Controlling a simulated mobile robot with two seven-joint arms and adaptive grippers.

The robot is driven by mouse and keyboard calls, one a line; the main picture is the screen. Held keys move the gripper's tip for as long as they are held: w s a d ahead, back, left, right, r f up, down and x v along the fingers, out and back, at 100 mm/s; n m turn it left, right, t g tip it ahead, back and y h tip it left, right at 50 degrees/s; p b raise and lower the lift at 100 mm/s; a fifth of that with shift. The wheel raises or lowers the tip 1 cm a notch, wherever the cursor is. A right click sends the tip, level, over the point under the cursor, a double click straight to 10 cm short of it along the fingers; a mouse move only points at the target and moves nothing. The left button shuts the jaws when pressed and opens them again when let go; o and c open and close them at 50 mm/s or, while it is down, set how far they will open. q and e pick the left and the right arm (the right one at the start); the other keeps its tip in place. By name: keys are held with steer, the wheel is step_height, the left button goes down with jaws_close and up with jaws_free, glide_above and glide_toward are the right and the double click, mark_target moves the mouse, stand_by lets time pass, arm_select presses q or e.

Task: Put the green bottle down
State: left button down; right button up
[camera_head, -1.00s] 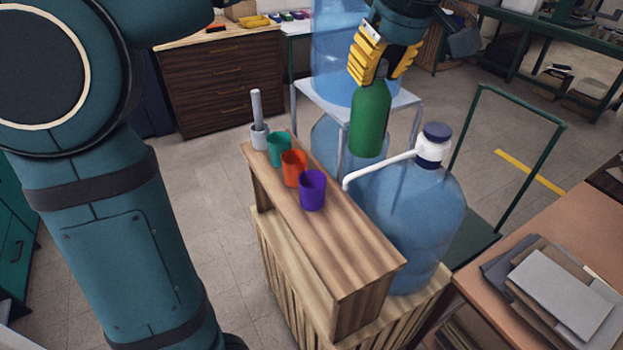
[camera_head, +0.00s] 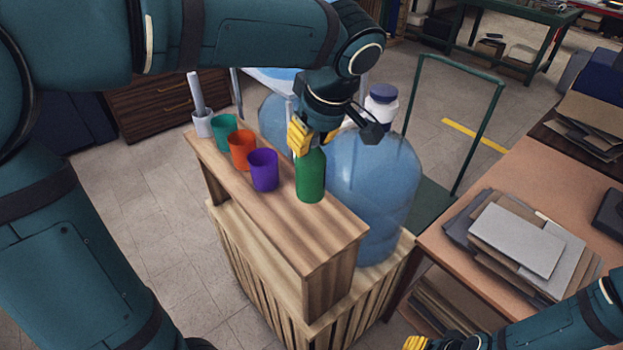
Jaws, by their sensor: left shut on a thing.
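The green bottle (camera_head: 311,182) is upright, neck up, in my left gripper (camera_head: 310,141). The yellow fingers are shut around its upper part. The bottle's base shows over the top of the wooden shelf (camera_head: 305,236), right of the purple cup. I cannot tell whether the base touches the wood or hangs just above it. My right gripper (camera_head: 418,343) shows only in part at the bottom edge, over the floor side of the desk, and its opening is cut off.
A purple cup (camera_head: 263,170), an orange cup (camera_head: 242,150), a teal cup (camera_head: 223,131) and a pestle in a mortar (camera_head: 202,122) line the shelf. A large blue water jug (camera_head: 378,185) stands close behind the bottle. The shelf's near end is bare.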

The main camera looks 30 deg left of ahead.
mark_target(312, 176)
arm_select(q)
step_height(312, 176, down, 4)
steer(key=shift+r, duration=0.25)
steer(key=shift+f+b, duration=0.8)
steer(key=shift+f, duration=1.8)
steer(key=shift+r, duration=0.1)
steer(key=c, duration=0.8)
jaws_free()
